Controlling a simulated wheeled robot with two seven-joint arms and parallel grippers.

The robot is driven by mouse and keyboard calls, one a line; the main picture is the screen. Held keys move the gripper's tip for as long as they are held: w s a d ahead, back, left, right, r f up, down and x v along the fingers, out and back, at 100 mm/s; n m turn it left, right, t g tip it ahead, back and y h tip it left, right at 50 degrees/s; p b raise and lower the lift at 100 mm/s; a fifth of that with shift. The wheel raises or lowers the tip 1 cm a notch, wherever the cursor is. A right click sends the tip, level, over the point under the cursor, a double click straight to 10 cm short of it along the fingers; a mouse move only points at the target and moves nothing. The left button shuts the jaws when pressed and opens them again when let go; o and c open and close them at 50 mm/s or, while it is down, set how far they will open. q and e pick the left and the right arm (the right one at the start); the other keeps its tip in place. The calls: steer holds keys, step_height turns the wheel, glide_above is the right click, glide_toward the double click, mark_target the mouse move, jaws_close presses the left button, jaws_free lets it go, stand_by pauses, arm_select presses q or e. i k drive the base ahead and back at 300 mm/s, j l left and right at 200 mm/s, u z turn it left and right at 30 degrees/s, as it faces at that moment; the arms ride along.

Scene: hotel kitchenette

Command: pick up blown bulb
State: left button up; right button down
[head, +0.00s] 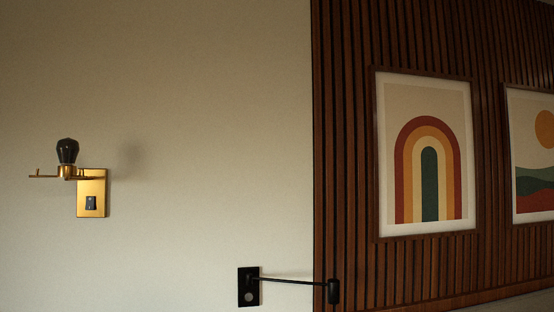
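A dark, blackened bulb (67,151) stands upright in the socket of a brass wall lamp (92,180) at the left of the head view. A thin brass arm or ring carries the socket, and no shade covers the bulb. Neither of my grippers is in view.
A black wall fixture (248,287) with a thin arm reaches right to a small black head (334,291), low in the middle. Dark wood slats (345,150) cover the right wall, with a framed rainbow picture (427,155) and another framed picture (532,155). The pale wall between is bare.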

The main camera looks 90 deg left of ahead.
mark_target(68, 149)
steer(key=u, duration=3.9)
